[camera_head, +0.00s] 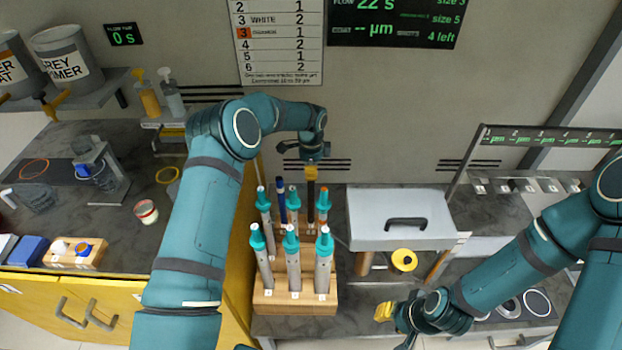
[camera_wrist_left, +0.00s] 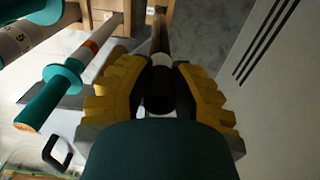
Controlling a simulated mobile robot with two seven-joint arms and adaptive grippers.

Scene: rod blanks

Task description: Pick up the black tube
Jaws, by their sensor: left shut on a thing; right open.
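The black tube (camera_head: 310,203) stands upright at the back of the wooden rack (camera_head: 265,299), among several grey rods with teal collars. My left gripper (camera_head: 311,173) is above it, with its yellow fingers shut on the tube's upper end. In the left wrist view the black tube (camera_wrist_left: 159,92) lies between the two ribbed yellow fingers (camera_wrist_left: 160,88), with a pale band near the grip. My right gripper (camera_head: 385,312) is open and empty, low and right of the rack.
A blue tube (camera_head: 281,198) and a teal-collared rod (camera_head: 323,202) stand close beside the black tube. A grey lidded box (camera_head: 400,222) is right of the rack, with a yellow ring (camera_head: 404,260) before it. The wall is close behind.

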